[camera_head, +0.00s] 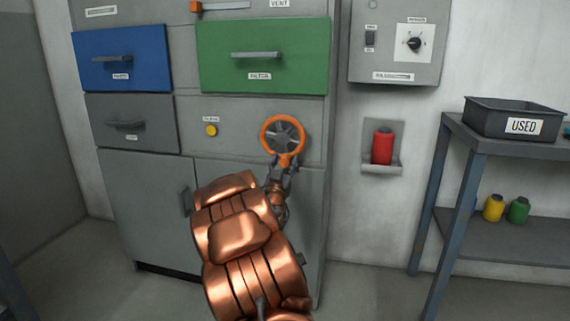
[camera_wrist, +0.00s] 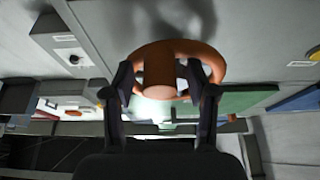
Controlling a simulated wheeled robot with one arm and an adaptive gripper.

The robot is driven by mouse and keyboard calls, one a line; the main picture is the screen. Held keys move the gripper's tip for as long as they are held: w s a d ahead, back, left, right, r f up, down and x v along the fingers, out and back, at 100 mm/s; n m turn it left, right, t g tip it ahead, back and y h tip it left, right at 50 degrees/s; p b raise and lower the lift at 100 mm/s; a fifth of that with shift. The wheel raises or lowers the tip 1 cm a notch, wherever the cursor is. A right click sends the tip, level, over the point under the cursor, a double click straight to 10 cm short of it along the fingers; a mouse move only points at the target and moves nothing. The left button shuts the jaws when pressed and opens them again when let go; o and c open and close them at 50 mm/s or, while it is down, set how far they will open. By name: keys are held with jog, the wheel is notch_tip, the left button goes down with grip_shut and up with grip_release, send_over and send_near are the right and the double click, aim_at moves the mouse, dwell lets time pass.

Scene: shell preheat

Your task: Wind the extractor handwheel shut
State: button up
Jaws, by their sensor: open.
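The extractor handwheel, an orange ring with a grey hub and spokes (camera_head: 283,122), is on the front of the grey cabinet. In the wrist view its orange rim (camera_wrist: 208,52) fills the upper middle, with an orange handle stub (camera_wrist: 158,76) pointing towards the camera. My gripper (camera_head: 284,167) is at the bottom of the wheel. In the wrist view my gripper (camera_wrist: 160,82) is open, with one dark finger on each side of the stub. I cannot tell whether either finger touches it. My arm hides part of the cabinet below the wheel.
A blue drawer (camera_head: 122,75), a green drawer (camera_head: 300,78) and a yellow button (camera_head: 211,130) are on the cabinet. A red canister (camera_head: 382,147) sits in a wall holder at right. A bench holds a black "USED" bin (camera_head: 480,116). Floor is clear between cabinet and bench.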

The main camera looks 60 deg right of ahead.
jog(key=shift+c, duration=0.2)
grip_shut()
dwell(0.3)
